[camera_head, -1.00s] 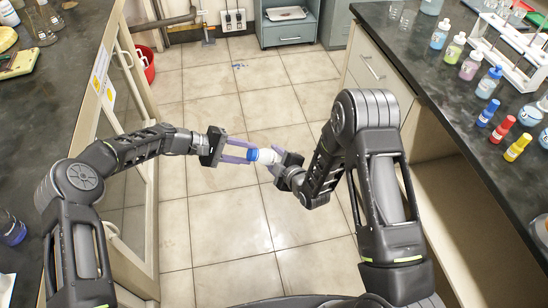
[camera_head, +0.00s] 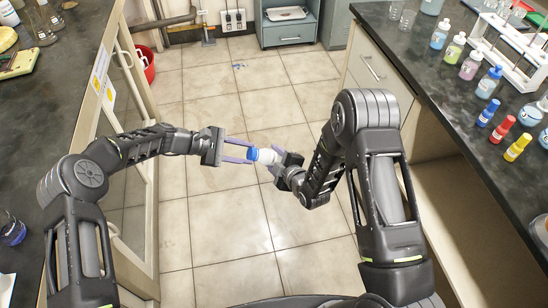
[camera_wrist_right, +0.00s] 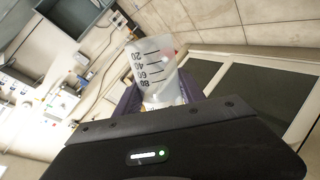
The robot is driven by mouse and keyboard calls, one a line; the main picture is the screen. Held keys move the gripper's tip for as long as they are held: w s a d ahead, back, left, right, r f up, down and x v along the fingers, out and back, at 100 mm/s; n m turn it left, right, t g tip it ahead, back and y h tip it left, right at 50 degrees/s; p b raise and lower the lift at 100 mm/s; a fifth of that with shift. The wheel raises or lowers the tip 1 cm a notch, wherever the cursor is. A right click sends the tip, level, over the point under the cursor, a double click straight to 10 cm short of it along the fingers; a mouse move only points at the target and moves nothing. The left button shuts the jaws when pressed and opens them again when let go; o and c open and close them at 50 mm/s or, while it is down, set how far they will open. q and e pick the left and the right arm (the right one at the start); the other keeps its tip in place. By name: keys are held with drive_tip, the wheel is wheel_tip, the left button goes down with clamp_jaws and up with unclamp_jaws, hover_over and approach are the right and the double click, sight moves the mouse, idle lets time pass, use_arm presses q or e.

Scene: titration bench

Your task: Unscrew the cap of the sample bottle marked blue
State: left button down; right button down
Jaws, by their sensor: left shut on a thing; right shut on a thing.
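The sample bottle (camera_head: 266,156) is small and white, held in the air over the floor, lying roughly sideways. Its blue cap (camera_head: 252,154) is at its left end, and I see no gap between cap and bottle. My left gripper (camera_head: 249,153) is shut on the cap, one purple finger above and one below. My right gripper (camera_head: 272,163) is shut on the bottle's body. In the right wrist view the bottle (camera_wrist_right: 157,68) shows black graduation marks between the purple fingers; the cap cannot be made out there.
The right bench (camera_head: 430,95) carries several bottles, including blue (camera_head: 485,119), red (camera_head: 502,129) and yellow (camera_head: 517,147) ones, and a white rack (camera_head: 515,45). A left cabinet (camera_head: 115,100) stands beside my left arm. The tiled floor (camera_head: 225,220) beneath the grippers is clear.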

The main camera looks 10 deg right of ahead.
use_arm(q)
drive_tip(key=n, duration=1)
drive_tip(key=shift+n, duration=0.4)
drive_tip(key=c, duration=1)
unclamp_jaws()
drive_tip(key=shift+c, duration=0.2)
